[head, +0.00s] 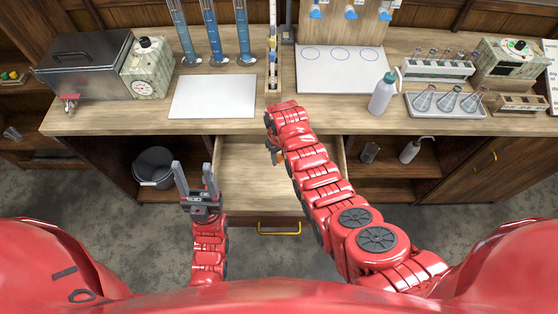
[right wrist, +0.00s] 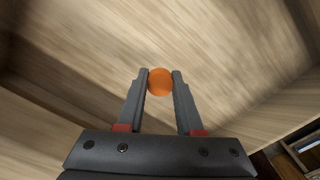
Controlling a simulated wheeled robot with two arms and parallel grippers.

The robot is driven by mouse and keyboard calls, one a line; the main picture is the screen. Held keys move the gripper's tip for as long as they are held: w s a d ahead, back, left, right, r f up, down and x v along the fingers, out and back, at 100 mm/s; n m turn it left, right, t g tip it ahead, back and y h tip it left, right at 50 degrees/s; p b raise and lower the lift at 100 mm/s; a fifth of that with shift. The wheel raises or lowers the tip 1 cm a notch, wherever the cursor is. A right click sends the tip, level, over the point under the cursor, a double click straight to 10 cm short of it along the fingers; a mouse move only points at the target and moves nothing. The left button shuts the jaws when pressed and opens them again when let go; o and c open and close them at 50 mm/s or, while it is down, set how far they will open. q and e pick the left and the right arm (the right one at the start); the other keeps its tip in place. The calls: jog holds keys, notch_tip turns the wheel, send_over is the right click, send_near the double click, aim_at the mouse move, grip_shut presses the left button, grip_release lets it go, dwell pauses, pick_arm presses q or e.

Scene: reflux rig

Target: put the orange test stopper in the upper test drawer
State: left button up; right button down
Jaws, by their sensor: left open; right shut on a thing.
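The orange test stopper (right wrist: 160,82) shows in the right wrist view between the two fingertips of my right gripper (right wrist: 160,88), which is shut on it. Behind it is the pale wooden bottom of the drawer. In the head view my right gripper (head: 275,152) is over the back part of the open upper test drawer (head: 245,185), mostly hidden by my own arm. The drawer is pulled out from under the bench top and has a yellow handle (head: 279,228). My left gripper (head: 196,180) is open and empty, left of the drawer.
The bench top (head: 130,118) overhangs the back of the drawer. A grey bucket (head: 154,168) stands in the left cupboard. A white squeeze bottle (head: 382,95) stands near the bench's front edge. Measuring cylinders (head: 212,35) and a white mat (head: 213,97) are on the bench.

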aim_at(279, 163)
jog(key=shift+w+f, duration=0.1)
jog(key=shift+f, duration=0.05)
jog(key=shift+f+p, duration=0.3)
jog(key=shift+f, duration=0.25)
jog(key=shift+f+b, duration=0.5)
jog(key=shift+f, duration=0.6)
jog(key=shift+f, duration=0.1)
jog(key=c, duration=0.6)
grip_release()
jog(key=shift+o, duration=0.2)
